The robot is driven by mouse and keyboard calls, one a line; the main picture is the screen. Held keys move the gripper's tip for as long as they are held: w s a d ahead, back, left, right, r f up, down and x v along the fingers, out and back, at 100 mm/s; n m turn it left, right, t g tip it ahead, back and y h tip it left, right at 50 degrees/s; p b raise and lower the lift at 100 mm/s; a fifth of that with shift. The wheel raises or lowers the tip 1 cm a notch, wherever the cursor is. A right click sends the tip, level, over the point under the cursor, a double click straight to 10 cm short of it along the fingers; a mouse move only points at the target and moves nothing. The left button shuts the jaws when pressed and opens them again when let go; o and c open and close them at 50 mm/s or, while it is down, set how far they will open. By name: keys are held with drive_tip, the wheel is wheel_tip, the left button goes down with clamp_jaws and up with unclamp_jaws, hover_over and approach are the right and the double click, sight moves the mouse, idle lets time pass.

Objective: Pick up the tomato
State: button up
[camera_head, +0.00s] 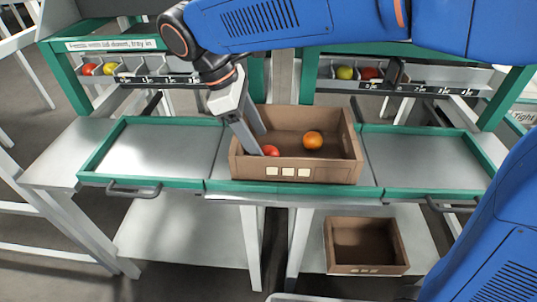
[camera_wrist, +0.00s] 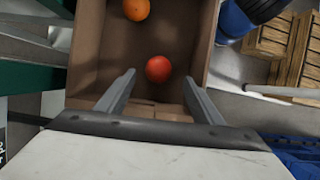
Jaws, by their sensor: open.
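A red tomato (camera_head: 270,151) lies in the front left part of a brown cardboard box (camera_head: 262,170) on the bench. My gripper (camera_head: 256,144) is open and reaches down into the left side of the box, close to the red tomato. In the wrist view, the red tomato (camera_wrist: 159,69) is just ahead of and between the open fingers (camera_wrist: 160,82), with no clear contact.
Green-edged trays (camera_head: 160,150) with bare metal floors flank the box on left and right. Another brown box (camera_head: 365,245) stands empty on the lower shelf. The box walls stand close around my fingers.

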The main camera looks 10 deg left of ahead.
sight(265, 149)
drive_tip(key=shift+x, duration=2.6)
drive_tip(key=shift+w+d, duration=0.1)
drive_tip(key=shift+w, duration=0.05)
drive_tip(key=shift+c, duration=0.6)
drive_tip(key=c, duration=0.7)
